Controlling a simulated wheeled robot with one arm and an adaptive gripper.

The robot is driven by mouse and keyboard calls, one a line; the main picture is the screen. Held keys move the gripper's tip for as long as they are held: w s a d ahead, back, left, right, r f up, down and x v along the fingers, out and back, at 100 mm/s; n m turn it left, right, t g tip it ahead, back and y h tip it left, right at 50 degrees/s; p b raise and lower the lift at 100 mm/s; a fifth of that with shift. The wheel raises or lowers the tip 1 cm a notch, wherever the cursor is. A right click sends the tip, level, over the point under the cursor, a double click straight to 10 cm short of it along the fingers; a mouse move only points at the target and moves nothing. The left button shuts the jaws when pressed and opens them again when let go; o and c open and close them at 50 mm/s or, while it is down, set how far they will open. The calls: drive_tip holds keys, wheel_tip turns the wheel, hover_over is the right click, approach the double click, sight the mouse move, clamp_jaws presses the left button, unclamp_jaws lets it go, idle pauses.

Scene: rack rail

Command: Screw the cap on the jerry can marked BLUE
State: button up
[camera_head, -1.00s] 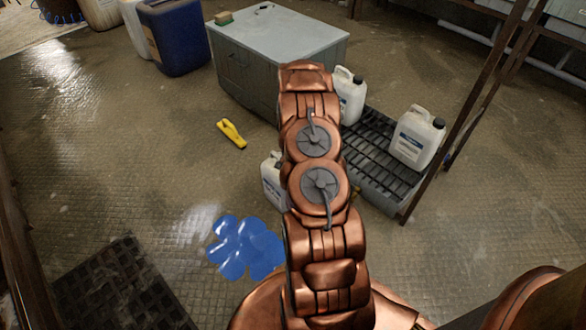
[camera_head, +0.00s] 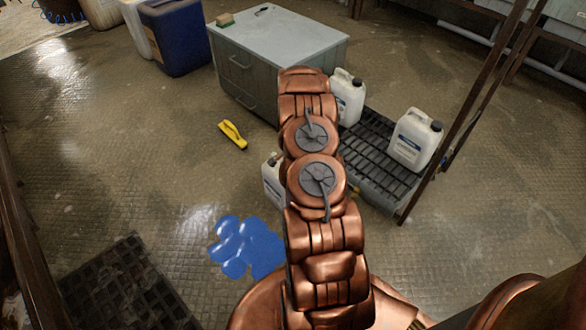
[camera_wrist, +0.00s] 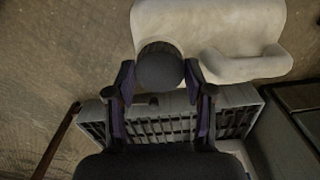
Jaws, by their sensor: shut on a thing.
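In the wrist view my gripper (camera_wrist: 160,95) is shut on a dark round cap (camera_wrist: 160,68). The cap overlaps the lower edge of a pale jerry can (camera_wrist: 205,25). I cannot tell whether it sits on the neck or just above it. In the head view my gripper is hidden behind my arm. A white jerry can (camera_head: 271,181) on the floor is partly hidden by my arm. Two more white jerry cans, one at the back (camera_head: 348,98) and one at the right (camera_head: 414,141), have dark caps. No label is readable as BLUE.
A black-grated grey tray (camera_head: 378,165) holds the right can. A grey cabinet (camera_head: 290,50) stands behind. A brown post (camera_head: 450,130) rises at the right. A yellow object (camera_head: 232,135) and a blue spill (camera_head: 247,247) lie on the floor. Floor at the left is mostly clear.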

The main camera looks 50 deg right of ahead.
drive_tip(key=shift+m+p, duration=0.85)
drive_tip(key=shift+m, duration=0.15)
drive_tip(key=shift+s+m+p, duration=0.1)
drive_tip(key=shift+m+p, duration=1.3)
drive_tip(key=shift+p, duration=0.1)
drive_tip(key=shift+r+m+p, duration=0.1)
drive_tip(key=shift+m+p, duration=1.8)
drive_tip(key=shift+p, duration=0.6)
drive_tip(key=shift+m+p, duration=0.8)
drive_tip(key=shift+p, duration=0.05)
